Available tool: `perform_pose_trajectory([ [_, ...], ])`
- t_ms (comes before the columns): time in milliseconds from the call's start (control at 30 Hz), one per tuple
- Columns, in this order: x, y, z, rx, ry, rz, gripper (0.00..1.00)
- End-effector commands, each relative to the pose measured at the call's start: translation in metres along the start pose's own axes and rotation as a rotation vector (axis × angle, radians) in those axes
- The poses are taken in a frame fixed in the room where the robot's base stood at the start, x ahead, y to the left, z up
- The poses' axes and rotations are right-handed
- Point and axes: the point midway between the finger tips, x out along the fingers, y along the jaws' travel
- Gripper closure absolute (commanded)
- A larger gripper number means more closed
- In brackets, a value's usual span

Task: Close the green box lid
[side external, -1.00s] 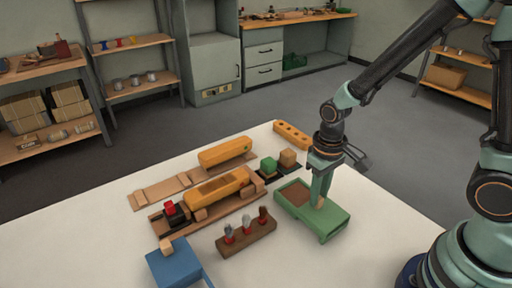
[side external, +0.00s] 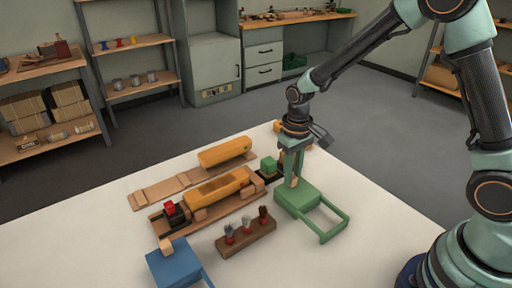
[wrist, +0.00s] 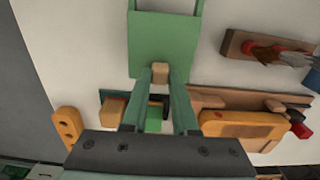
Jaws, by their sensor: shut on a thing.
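The green box (side external: 283,207) sits on the white table, right of the middle. Its green lid (side external: 304,196) lies flat over the box body, and no brown interior shows. An empty green rail frame (side external: 341,214) sticks out at the box's near right end. My gripper (side external: 294,182) points down at the lid's far left end. In the wrist view, its fingers are shut on the small wooden knob (wrist: 160,72) at the edge of the green lid (wrist: 163,40).
A green block (side external: 268,164) stands just beyond the gripper. An orange-topped brush jig (side external: 218,189) lies to the left. A brown rack (side external: 247,237) with brushes stands nearer, beside a blue box (side external: 172,264). The table right of the box is clear.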

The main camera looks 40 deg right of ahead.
Motion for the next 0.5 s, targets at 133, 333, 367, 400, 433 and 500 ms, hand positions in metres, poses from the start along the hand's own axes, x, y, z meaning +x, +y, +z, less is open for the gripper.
perform_pose_trajectory([
  [133,-0.0017,0.0004,-0.0067,0.002,0.023,-0.002,1.00],
  [333,-0.0013,0.0004,-0.0056,0.002,0.020,-0.002,0.43],
  [367,-0.0012,0.0003,-0.0053,0.002,0.019,-0.002,0.43],
  [400,-0.0011,0.0003,-0.0049,0.002,0.018,-0.002,0.43],
  [433,-0.0010,0.0002,-0.0047,0.002,0.017,-0.002,0.43],
  [500,-0.0008,0.0002,-0.0042,0.001,0.015,-0.002,0.43],
])
